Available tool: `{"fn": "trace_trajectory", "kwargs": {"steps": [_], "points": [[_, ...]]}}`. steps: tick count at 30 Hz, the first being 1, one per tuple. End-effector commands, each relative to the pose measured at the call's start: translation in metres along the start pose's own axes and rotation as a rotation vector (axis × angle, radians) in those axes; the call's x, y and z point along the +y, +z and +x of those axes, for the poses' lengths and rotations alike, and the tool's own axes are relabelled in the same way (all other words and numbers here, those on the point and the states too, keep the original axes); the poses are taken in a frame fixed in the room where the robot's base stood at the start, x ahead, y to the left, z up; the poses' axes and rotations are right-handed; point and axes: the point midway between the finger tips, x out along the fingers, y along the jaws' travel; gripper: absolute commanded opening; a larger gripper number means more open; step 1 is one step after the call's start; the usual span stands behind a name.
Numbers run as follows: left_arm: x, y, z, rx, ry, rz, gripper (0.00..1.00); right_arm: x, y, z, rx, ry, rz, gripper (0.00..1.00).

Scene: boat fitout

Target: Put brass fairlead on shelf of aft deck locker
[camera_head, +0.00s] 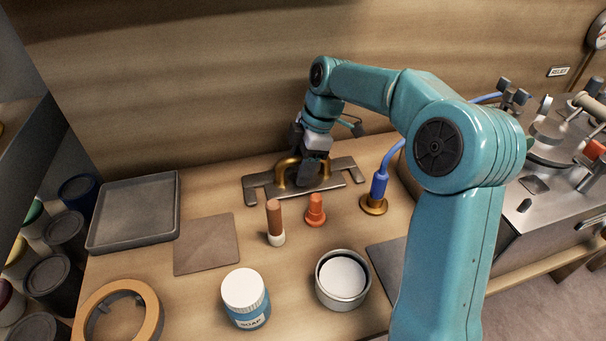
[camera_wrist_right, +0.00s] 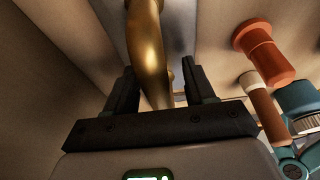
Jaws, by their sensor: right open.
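The brass fairlead (camera_head: 286,172) is a curved, shiny brass piece at a flat grey metal plate (camera_head: 345,179) near the back wall. In the right wrist view the brass piece (camera_wrist_right: 148,50) runs between my two dark fingers. My right gripper (camera_head: 305,174) points down at it and hides part of it. The right gripper (camera_wrist_right: 160,88) is open, with a finger on either side of the brass; contact is not clear. My left gripper is not in view. I cannot identify the aft deck locker's shelf for certain.
An orange-red plug (camera_head: 315,211), a brown-handled piece (camera_head: 274,220), a blue tool on a brass base (camera_head: 374,205), a soap jar (camera_head: 245,297) and a round tin (camera_head: 343,279) stand in front. A grey tray (camera_head: 170,225) lies left. Dark shelving with several pots borders the left.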

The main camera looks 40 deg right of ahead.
Motion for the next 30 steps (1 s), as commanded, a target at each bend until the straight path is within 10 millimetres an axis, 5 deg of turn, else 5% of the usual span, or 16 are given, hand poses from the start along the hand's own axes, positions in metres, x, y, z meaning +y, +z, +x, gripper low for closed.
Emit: {"fn": "trace_trajectory", "kwargs": {"steps": [2, 6, 7, 17, 30], "points": [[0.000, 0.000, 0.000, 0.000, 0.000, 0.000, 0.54, 0.000, 0.000, 0.000, 0.000, 0.000, 0.000, 0.47], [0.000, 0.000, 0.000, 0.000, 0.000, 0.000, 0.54, 0.000, 0.000, 0.000, 0.000, 0.000, 0.000, 0.02], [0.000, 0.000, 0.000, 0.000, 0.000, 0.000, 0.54, 0.000, 0.000, 0.000, 0.000, -0.001, 0.000, 0.00], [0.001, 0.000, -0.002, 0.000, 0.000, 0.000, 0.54, 0.000, -0.002, -0.006, 0.001, 0.003, -0.001, 0.00], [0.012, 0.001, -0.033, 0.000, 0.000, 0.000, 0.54, 0.001, -0.026, -0.084, 0.001, 0.004, -0.001, 0.00]]}}
